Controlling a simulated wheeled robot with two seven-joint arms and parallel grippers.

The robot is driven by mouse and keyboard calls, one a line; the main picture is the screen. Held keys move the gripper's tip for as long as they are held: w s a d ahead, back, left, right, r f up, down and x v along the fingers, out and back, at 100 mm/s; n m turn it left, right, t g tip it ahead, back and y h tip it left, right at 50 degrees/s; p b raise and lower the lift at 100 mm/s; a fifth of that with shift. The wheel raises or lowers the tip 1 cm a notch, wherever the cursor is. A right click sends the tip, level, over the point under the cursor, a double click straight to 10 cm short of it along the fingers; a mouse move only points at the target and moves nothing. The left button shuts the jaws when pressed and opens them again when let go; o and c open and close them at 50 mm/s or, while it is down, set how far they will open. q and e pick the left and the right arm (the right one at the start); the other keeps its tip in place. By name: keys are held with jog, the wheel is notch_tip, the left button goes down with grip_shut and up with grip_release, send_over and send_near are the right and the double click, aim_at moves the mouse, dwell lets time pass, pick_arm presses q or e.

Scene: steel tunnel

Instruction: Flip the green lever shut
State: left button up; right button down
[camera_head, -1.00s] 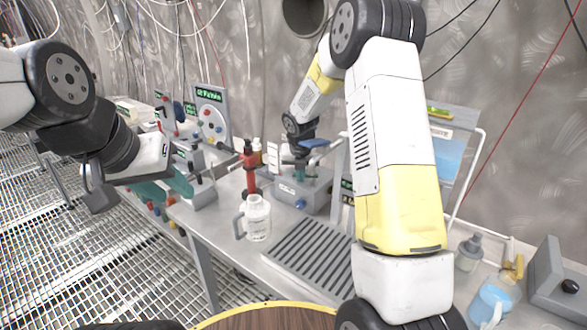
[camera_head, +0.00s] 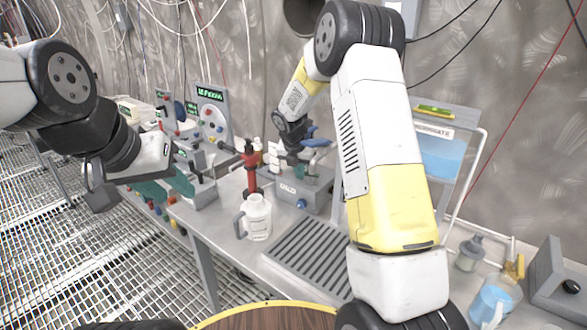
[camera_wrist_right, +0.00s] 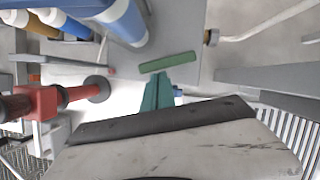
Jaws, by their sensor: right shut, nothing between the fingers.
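The green lever (camera_wrist_right: 167,62) shows in the right wrist view as a short flat bar, slightly slanted, over a grey surface. My right gripper (camera_wrist_right: 158,92) has its teal fingers together and empty, with their tips just below the lever in that view. I cannot tell whether they touch it. In the head view my right gripper (camera_head: 311,170) is by the grey labelled box (camera_head: 288,194) on the bench, and I cannot make out the lever there.
A red clamp-like stand (camera_head: 250,170) is left of the grey box, with a white jug (camera_head: 256,217) in front. A grooved grey plate (camera_head: 308,252) lies nearer. A rack (camera_head: 440,155) is to the right. Blue cylinders (camera_wrist_right: 125,20) show in the wrist view.

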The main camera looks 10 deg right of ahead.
jog(key=shift+w+m+h, duration=0.4)
jog(key=shift+w+m, duration=0.3)
jog(key=shift+m, duration=0.5)
jog(key=shift+w+d, duration=0.1)
jog(key=shift+w, duration=0.15)
